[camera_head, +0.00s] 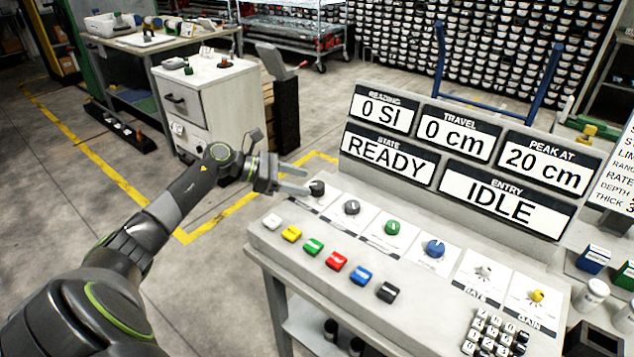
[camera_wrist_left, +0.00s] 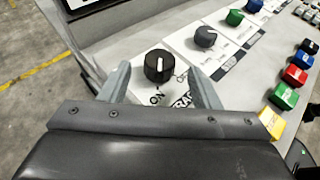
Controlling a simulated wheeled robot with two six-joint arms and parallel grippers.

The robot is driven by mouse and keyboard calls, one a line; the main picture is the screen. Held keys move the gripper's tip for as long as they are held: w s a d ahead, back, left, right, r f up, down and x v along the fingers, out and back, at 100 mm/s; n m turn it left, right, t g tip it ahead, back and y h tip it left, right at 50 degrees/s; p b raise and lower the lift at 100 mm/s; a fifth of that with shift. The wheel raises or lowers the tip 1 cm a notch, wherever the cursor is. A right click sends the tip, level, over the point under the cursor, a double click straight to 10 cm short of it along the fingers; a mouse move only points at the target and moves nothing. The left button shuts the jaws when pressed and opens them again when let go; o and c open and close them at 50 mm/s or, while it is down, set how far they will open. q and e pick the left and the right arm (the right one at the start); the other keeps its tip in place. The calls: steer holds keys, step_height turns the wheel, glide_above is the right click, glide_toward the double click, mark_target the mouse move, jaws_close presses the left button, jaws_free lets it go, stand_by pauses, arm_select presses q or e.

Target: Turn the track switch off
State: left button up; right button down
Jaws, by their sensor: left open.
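The track switch is a black round knob (camera_head: 317,188) with a white pointer line, at the left end of the panel's knob row. In the left wrist view the knob (camera_wrist_left: 158,66) sits on a white plate with "ON" readable at its lower left and a partly hidden "TRA..." label. My right gripper is out of view.
To the right are grey (camera_head: 351,207), green (camera_head: 392,227) and blue (camera_head: 433,248) knobs. A row of coloured buttons (camera_head: 336,260) lies in front. The display board (camera_head: 460,160) stands behind, reading READY and IDLE. A keypad (camera_head: 495,332) is at the right.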

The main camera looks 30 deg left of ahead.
mark_target(314, 184)
arm_select(q)
steer(key=shift+p+x, duration=0.4)
steer(key=shift+x, duration=2.25)
steer(key=shift+a, duration=0.1)
steer(key=shift+c, duration=0.4)
steer(key=c, duration=0.9)
